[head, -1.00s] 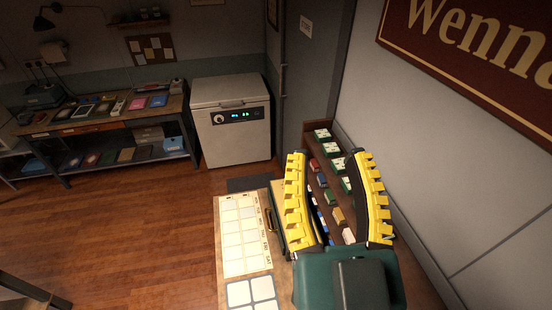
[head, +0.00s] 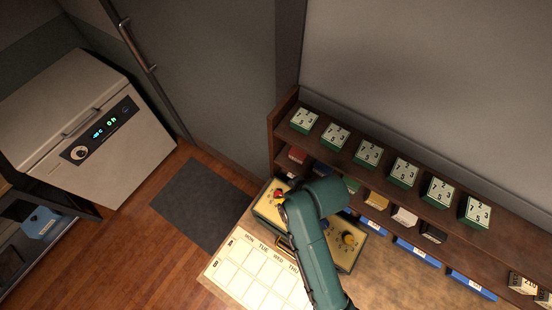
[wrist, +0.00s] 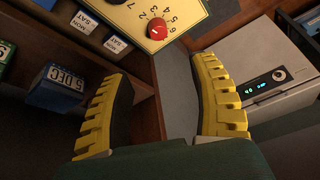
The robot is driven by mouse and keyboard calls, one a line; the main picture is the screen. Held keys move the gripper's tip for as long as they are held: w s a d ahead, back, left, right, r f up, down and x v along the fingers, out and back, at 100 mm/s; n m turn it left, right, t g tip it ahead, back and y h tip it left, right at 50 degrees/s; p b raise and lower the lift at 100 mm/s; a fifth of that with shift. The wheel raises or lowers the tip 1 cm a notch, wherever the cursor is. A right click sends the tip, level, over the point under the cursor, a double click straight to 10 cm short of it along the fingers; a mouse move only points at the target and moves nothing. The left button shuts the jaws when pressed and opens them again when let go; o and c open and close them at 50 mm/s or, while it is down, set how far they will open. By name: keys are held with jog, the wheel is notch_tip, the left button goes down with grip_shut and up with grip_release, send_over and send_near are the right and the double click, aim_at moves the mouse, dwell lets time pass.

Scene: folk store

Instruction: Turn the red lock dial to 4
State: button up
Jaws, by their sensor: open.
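The red lock dial (head: 279,194) sits at the left end of a cream-faced box (head: 265,211) on the bench, just left of my arm's bend. In the wrist view the red dial (wrist: 158,28) shows at the top, on a cream panel with black numbers around it. I cannot tell which number it points to. My gripper (wrist: 163,70) is open and empty, its yellow ridged fingers wide apart. The dial lies beyond the fingertips and roughly between them, not touched. In the head view my arm hides the fingers and the middle of the box.
A yellow dial (head: 348,239) is at the box's right end. A calendar sheet (head: 250,268) lies in front. A wooden shelf (head: 290,135) with green number blocks runs behind, close to my arm.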

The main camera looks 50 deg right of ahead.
aim_at(279, 195)
jog(key=x, duration=1.5)
jog(key=shift+f, duration=0.35)
grip_shut()
